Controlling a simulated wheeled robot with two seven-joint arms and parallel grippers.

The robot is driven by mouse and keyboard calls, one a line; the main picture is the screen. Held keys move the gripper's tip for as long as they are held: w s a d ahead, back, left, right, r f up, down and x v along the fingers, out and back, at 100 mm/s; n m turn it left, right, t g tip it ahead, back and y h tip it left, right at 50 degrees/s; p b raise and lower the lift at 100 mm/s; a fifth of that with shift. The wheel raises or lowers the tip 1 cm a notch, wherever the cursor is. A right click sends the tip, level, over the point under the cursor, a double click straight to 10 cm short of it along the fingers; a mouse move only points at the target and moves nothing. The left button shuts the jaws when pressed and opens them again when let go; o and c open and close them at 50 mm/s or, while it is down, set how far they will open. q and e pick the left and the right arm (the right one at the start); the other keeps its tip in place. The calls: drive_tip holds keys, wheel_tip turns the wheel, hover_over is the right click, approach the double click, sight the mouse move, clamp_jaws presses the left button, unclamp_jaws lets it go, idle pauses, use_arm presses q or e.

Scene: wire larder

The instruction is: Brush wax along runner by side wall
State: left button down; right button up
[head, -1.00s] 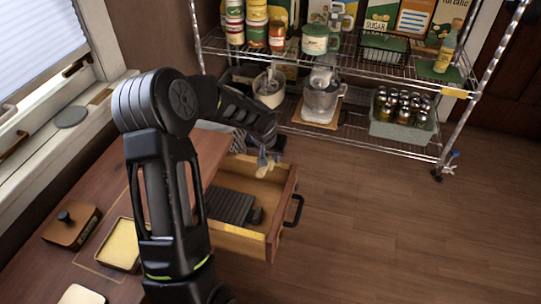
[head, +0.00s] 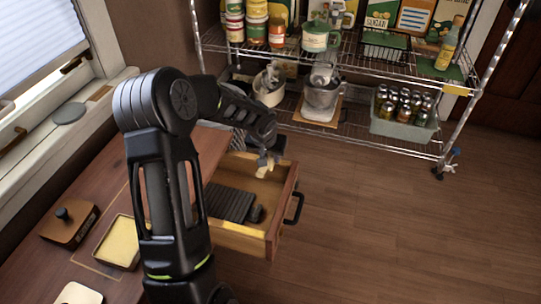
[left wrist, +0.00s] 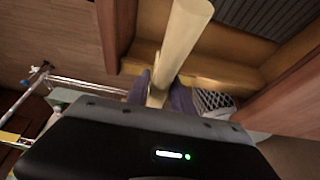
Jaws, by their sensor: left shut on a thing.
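My left gripper (head: 266,150) reaches over the far part of an open wooden drawer (head: 283,205). It is shut on a pale wooden handle (left wrist: 182,38), which I take for the brush; a small pale part of it (head: 262,171) shows below the gripper in the head view. In the left wrist view the handle stands between the purple-grey fingertips (left wrist: 160,92). The bristles cannot be made out. The runner is not clearly visible; the drawer's side wall near the gripper is partly hidden by my arm. An open square tin of yellow wax (head: 122,242) lies on the wooden top.
A dark ribbed block (head: 230,205) lies in the drawer. A knobbed wooden box (head: 70,226) and a pale square piece (head: 80,294) are on the wooden top. A wire rack (head: 400,150) with jars and pots stands behind. The floor at right is clear.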

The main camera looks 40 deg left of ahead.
use_arm(q)
drive_tip(key=shift+s+a+r+p, duration=0.1)
drive_tip(key=shift+s+a+p, duration=0.1)
drive_tip(key=shift+a+p, duration=0.3)
drive_tip(key=shift+s+a+p, duration=0.2)
drive_tip(key=shift+a+p, duration=0.05)
drive_tip(key=shift+a, duration=0.45)
drive_tip(key=shift+a, duration=0.1)
drive_tip(key=shift+s+a+p, duration=0.25)
drive_tip(key=shift+a+p, duration=0.15)
drive_tip(key=shift+a, duration=0.25)
drive_tip(key=shift+d, duration=0.15)
drive_tip(key=shift+w+d+b, duration=0.2)
drive_tip(key=shift+d+b, duration=0.3)
drive_tip(key=shift+d, duration=0.05)
drive_tip(key=shift+w+d+b, duration=0.15)
drive_tip(key=shift+d+b, duration=0.35)
drive_tip(key=shift+d+f, duration=0.1)
drive_tip(key=shift+f, duration=0.1)
